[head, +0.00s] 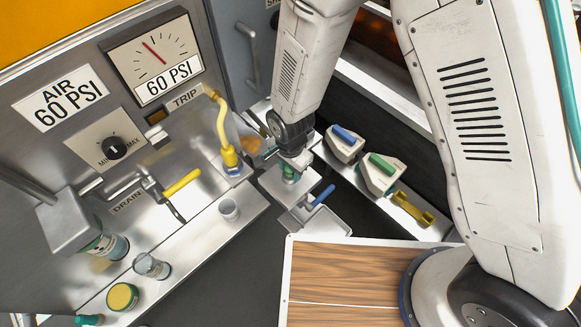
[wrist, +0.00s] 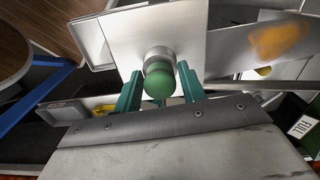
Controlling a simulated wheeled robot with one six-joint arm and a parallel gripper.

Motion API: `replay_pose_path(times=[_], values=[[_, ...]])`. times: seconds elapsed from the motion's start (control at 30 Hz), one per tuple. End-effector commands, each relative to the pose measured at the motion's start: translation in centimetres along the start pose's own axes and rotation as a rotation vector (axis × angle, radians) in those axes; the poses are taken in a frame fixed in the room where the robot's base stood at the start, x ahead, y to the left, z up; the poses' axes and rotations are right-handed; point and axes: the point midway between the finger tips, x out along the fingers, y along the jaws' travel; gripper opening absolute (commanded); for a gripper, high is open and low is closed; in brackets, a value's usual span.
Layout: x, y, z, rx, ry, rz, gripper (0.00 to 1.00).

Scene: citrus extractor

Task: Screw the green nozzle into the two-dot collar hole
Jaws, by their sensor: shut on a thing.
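The green nozzle (wrist: 159,82) sits between the teal fingers of my gripper (wrist: 160,88) in the wrist view, its rounded green end facing the camera. My gripper is shut on it. The nozzle's far end meets a short grey metal cylinder (wrist: 160,55) on a metal plate (wrist: 185,35); I cannot tell how deep it sits. In the head view, my gripper (head: 291,166) points down over the metal bench with green (head: 289,175) showing just below it. No dot marks can be made out, so I cannot tell which collar hole this is.
A blue-handled part (head: 322,195) and a shallow metal tray (head: 315,220) lie just in front. White blocks with a blue bar (head: 344,134) and a green bar (head: 383,162) stand to the right, near a yellow bracket (head: 412,209). A yellow hose (head: 221,122) and a cup (head: 228,208) are left.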

Motion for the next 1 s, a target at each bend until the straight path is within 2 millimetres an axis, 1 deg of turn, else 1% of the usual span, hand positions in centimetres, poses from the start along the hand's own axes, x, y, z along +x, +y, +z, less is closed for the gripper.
replay_pose_path(times=[0.2, 0.4, 0.67, 0.87, 1.0], values=[[0.02, 0.06, 0.0, 0.009, 0.0, 0.001, 0.24], [0.04, 0.08, 0.0, 0.143, 0.0, 0.002, 0.24], [0.04, 0.1, 0.01, 0.155, 0.0, 0.002, 0.24], [0.06, 0.12, 0.01, 0.289, 0.0, 0.002, 0.23], [0.06, 0.12, 0.01, 0.301, 0.0, 0.002, 0.23]])
